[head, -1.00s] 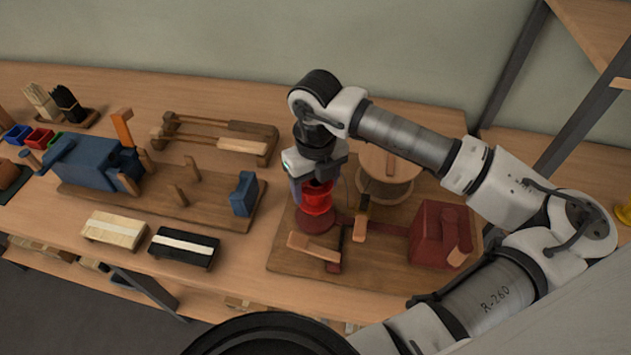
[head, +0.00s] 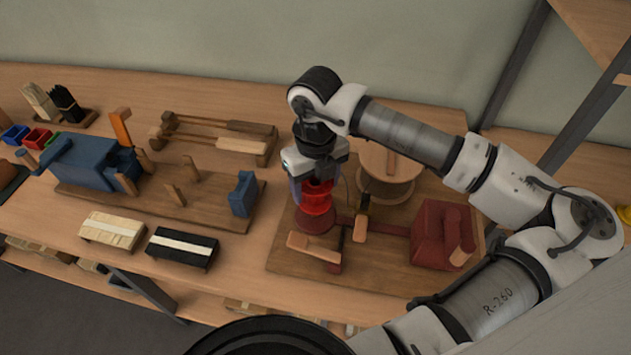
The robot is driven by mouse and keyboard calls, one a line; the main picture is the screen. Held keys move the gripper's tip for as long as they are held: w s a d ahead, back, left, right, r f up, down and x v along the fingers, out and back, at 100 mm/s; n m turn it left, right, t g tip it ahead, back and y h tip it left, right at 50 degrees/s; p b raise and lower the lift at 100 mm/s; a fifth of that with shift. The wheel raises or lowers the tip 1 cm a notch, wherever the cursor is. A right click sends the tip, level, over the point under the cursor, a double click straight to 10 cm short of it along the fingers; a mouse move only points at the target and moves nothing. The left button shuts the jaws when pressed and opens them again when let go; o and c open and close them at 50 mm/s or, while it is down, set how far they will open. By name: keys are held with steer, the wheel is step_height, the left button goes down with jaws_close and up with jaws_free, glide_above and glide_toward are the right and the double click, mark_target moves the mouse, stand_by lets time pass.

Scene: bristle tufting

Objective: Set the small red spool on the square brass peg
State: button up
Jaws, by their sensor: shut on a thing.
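The small red spool (head: 317,199) is in my gripper (head: 317,184), which points down and is shut on it. The spool sits just above a round dark red disc (head: 315,220) on the right-hand wooden board. I cannot tell whether the spool touches the disc. The square brass peg is not clearly seen; the spool and gripper cover the middle of the disc. A small dark and yellow piece (head: 364,203) stands just right of the spool.
A large wooden spool (head: 387,188) stands behind right of my gripper. A dark red block (head: 441,235) and wooden levers (head: 313,248) share the board. To the left are a blue machine (head: 90,163), a blue block (head: 243,194) and bristle bundles (head: 183,248).

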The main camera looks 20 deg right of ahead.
steer(key=shift+f, duration=0.1)
steer(key=shift+f+b, duration=1.55)
steer(key=shift+b, duration=0.6)
steer(key=shift+b, duration=0.55)
steer(key=shift+f+b, duration=1)
steer(key=shift+b, duration=0.5)
steer(key=o, duration=1.1)
step_height(320, 180, up, 14)
steer(key=b, duration=0.1)
